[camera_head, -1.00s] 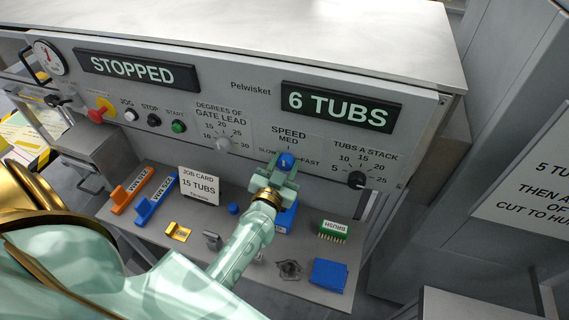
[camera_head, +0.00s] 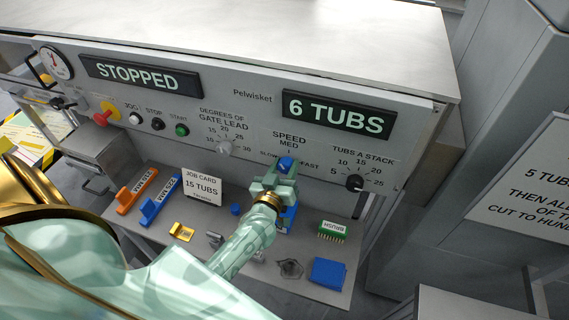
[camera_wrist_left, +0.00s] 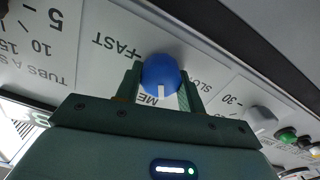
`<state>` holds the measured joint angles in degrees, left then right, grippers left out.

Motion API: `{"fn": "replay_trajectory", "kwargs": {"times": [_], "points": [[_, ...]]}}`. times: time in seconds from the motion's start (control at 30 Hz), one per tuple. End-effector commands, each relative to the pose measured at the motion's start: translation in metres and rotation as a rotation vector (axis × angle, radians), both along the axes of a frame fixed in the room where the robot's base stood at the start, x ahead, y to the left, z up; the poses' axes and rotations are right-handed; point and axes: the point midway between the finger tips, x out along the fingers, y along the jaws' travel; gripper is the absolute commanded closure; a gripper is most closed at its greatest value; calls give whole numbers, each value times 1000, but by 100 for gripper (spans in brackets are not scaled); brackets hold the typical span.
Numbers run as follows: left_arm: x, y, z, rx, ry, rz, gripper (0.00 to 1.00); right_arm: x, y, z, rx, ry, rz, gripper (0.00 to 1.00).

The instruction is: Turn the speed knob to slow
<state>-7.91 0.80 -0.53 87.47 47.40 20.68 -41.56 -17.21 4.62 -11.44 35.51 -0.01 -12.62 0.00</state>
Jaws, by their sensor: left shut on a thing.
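The blue speed knob (camera_head: 286,164) sits on the grey front panel, below the SPEED MED lettering, between SLOW on the left and FAST on the right. My left gripper (camera_head: 284,173) is at the knob, shut on it. In the left wrist view the knob (camera_wrist_left: 160,74) stands between the two green fingers (camera_wrist_left: 160,88). That view shows the panel upside down, with FAST to the left and SLOW to the right. The knob's white pointer mark points down there, towards the partly hidden MED lettering. My right gripper is not in view.
The gate lead knob (camera_head: 224,148) is left of the speed knob, and the black stack knob (camera_head: 355,183) is to its right. The shelf below holds orange and blue handled tools, a job card (camera_head: 202,187), a green brush (camera_head: 332,231) and a blue block (camera_head: 329,272). The display reads STOPPED.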

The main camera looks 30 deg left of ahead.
Motion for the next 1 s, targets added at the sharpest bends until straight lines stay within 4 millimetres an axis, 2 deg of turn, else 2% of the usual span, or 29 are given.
{"fn": "replay_trajectory", "kwargs": {"times": [0.4,1.0], "points": [[0,2,1,-382,-94,0,84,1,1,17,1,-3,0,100],[0,3,-2,-884,-214,1,84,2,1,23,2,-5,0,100]]}}
